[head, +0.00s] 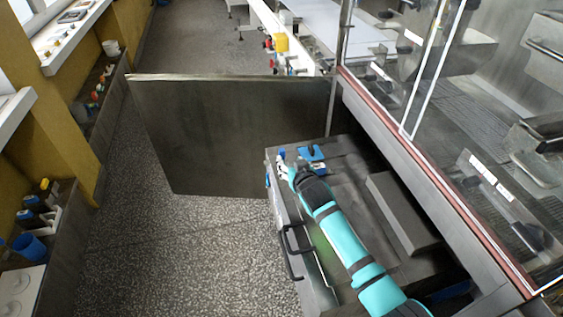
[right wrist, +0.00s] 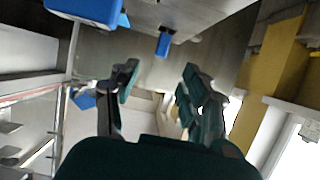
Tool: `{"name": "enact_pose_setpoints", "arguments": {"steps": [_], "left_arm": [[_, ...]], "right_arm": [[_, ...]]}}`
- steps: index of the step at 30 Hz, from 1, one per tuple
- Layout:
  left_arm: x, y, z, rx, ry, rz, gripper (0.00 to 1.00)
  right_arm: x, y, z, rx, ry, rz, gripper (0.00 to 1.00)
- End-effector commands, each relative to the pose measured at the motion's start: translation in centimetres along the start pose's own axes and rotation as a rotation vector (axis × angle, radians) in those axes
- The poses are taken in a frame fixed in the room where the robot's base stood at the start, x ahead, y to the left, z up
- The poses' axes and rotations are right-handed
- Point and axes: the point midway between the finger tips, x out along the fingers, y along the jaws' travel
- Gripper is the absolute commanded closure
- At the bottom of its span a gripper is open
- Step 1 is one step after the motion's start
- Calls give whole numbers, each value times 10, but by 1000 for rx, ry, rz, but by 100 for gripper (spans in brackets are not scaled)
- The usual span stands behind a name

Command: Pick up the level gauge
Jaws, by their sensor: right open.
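My right gripper (head: 285,165) is over the left edge of the grey metal cabinet top (head: 345,165). In the right wrist view its two fingers (right wrist: 160,78) are spread apart with nothing between them. A blue piece (head: 312,153) lies on the cabinet top just right of the gripper. In the right wrist view a large blue block (right wrist: 88,10) is at the top left and a small blue piece (right wrist: 163,44) is beyond the fingertips. I cannot tell for sure which blue piece is the level gauge. My left gripper is not in view.
An open metal door (head: 230,130) stands beyond the cabinet. A black handle (head: 290,252) sticks out from the cabinet's left side. A raised dark box (head: 403,215) is right of my arm, beside the glass-walled machine (head: 470,100). The speckled floor (head: 180,250) at left is clear.

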Motion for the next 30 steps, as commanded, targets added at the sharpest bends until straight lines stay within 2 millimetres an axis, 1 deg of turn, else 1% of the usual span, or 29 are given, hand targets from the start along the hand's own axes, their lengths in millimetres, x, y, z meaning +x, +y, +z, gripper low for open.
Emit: {"name": "enact_pose_setpoints", "arguments": {"steps": [1, 2, 5, 6, 9, 12, 17, 20, 25, 27, 30], "left_arm": [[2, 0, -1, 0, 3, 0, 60], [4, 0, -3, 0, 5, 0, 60], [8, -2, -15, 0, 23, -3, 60], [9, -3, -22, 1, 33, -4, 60], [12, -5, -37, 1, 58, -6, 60], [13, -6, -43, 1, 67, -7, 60], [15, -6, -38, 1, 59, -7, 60], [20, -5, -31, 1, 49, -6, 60], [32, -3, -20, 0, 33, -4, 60], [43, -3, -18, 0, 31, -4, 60], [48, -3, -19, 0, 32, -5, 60]], "right_arm": [[10, 0, 0, -1, 0, 0, 54], [16, 0, 1, 0, -2, 1, 54], [32, 0, 0, -1, 0, 0, 54], [38, 0, 1, -1, -1, 0, 54], [49, 0, 1, -1, 1, 0, 54], [55, 0, 0, 0, 0, 0, 54], [60, 0, 0, 1, 0, 0, 54], [70, -2, 0, -1, 0, 0, 54], [90, -4, -1, -1, 0, 0, 54], [99, -2, 1, -1, -1, 1, 54], [106, -3, 0, 0, 0, 0, 54]]}}
